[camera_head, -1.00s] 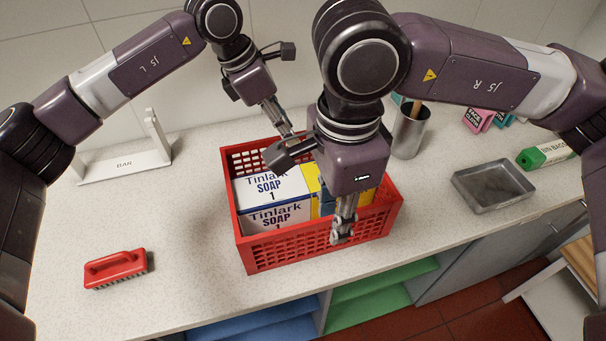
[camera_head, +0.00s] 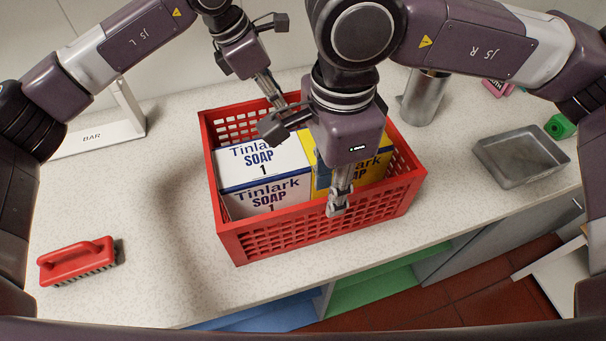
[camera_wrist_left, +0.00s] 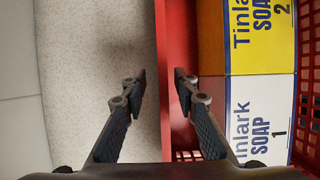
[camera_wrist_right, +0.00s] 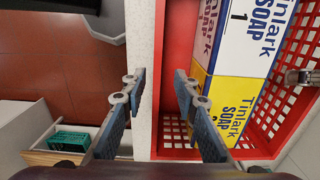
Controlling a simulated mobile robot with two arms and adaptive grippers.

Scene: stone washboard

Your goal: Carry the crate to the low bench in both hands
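The red crate (camera_head: 320,230) stands upright on the speckled counter. It holds a white Tinlark soap box (camera_head: 262,165) and a yellow one (camera_head: 375,172). My right gripper (camera_head: 338,206) is at the crate's near wall; in the right wrist view its open fingers (camera_wrist_right: 158,88) lie either side of the red rim. My left gripper (camera_head: 280,115) is at the far wall, partly hidden by my right arm; in the left wrist view its open fingers (camera_wrist_left: 157,88) straddle the rim. A low white surface (camera_head: 560,275), perhaps the bench, shows at lower right.
A red brush (camera_head: 78,262) lies left of the crate. A white stand marked BAR (camera_head: 95,138) is behind it. A metal canister (camera_head: 424,97) and a grey tray (camera_head: 520,157) stand to the right. Green and blue shelves lie under the counter; red floor tiles show lower right.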

